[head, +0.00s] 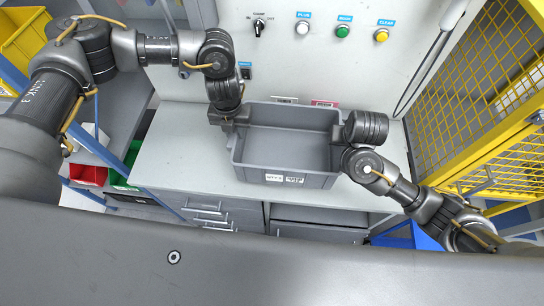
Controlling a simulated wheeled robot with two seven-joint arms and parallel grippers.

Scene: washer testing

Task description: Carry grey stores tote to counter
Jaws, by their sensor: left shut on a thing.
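The grey stores tote (290,113) is an open, empty box with two white labels on its near wall. It is at the counter (180,150), over its middle; whether its base touches the counter top is hard to tell. My left gripper (229,119) is shut on the tote's left wall, near the rim. My right arm's wrist is at the tote's right wall and hides the right gripper, so its hold there cannot be seen.
A yellow mesh guard (485,90) is on the right. Shelves with red (88,175) and green bins are on the left. Counter top is clear left of the tote.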

